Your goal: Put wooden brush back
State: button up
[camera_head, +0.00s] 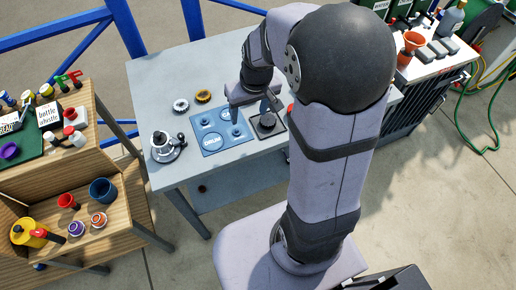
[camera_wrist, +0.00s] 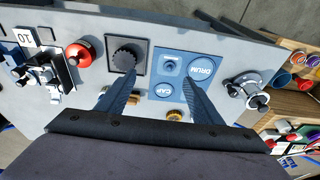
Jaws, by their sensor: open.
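My gripper (camera_wrist: 159,79) is open and empty, with its two fingers apart above the workbench. In the head view, my gripper (camera_head: 250,108) is over the bench between the blue mat and the black square pad. In the wrist view, a brown, wood-coloured piece (camera_wrist: 134,99) lies on the bench, partly covered by the left finger. It may be the wooden brush, but I cannot make out its full shape. No brush can be made out in the head view, where my arm hides part of the bench.
The blue mat (camera_head: 211,145) has labelled round outlines, including DRUM. A black pad (camera_wrist: 140,43) holds a dark round part. A metal winch-like part (camera_head: 166,148) stands at the bench's left. A gold ring (camera_head: 203,96) and a pale ring (camera_head: 181,105) lie behind the mat.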

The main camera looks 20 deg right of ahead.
jog(key=s+a+f+g, duration=0.1)
jog(key=s+a, duration=0.1)
jog(key=s, duration=0.5)
jog(key=s+a+g, duration=0.1)
jog(key=s, duration=0.7)
jog(key=shift+a+f+g, duration=0.3)
jog(key=shift+a+f, duration=0.05)
